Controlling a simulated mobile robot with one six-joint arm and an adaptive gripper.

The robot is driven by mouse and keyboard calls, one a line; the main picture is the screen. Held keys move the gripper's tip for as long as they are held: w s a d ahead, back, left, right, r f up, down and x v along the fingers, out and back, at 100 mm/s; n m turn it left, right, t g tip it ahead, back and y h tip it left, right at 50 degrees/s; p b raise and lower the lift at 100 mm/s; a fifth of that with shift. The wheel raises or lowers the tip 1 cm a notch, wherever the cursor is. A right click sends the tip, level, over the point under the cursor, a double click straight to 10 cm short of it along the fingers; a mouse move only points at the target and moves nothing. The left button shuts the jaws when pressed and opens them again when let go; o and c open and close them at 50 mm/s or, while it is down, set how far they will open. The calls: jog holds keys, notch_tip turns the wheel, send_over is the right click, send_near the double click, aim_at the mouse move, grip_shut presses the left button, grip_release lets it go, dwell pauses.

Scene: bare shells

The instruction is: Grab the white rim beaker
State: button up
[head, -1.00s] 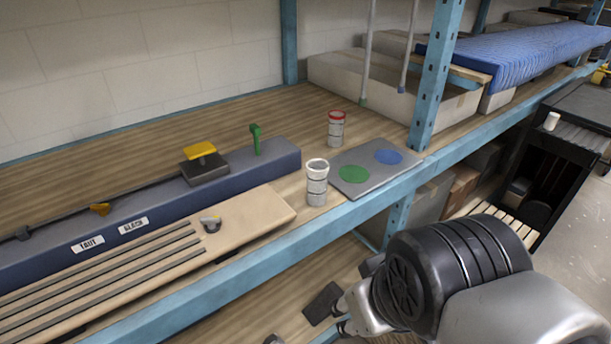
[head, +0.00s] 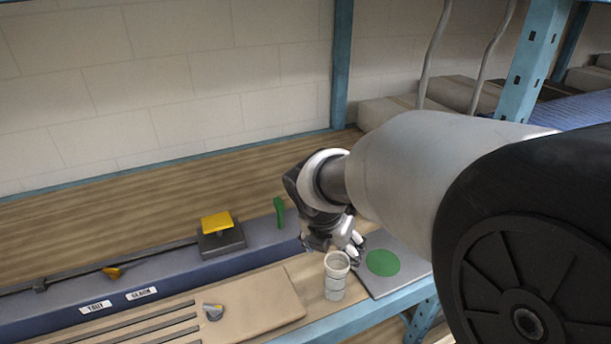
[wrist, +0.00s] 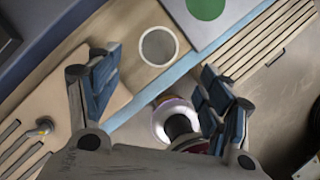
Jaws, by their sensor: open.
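The white rim beaker (head: 336,277) stands upright on the shelf beside the grey plate (head: 376,286), at the shelf's front edge. In the wrist view I see the beaker (wrist: 158,46) from above as a pale ring with a grey inside. My gripper (head: 348,246) is open just above and behind the beaker in the head view. In the wrist view the beaker shows between and beyond the spread fingers (wrist: 160,64), with nothing held. The red-rimmed beaker is not visible now.
The grey plate has a green disc (head: 383,262). To the left are a wooden board (head: 262,303) with grooves and a blue rail with a yellow-topped block (head: 217,223) and a green upright piece (head: 279,211). A blue post (head: 540,60) stands at the right.

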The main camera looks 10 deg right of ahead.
jog(key=b, duration=0.4)
send_near(338, 263)
jog(key=f, duration=0.2)
jog(key=d+f, duration=0.1)
jog(key=f, duration=0.2)
jog(key=shift+w+d+f, duration=0.15)
jog(key=shift+d, duration=0.05)
jog(key=b+x, duration=0.2)
jog(key=x, duration=0.3)
jog(key=shift+w+a+f, duration=0.15)
jog(key=shift+c, duration=0.4)
jog(key=c, duration=1.1)
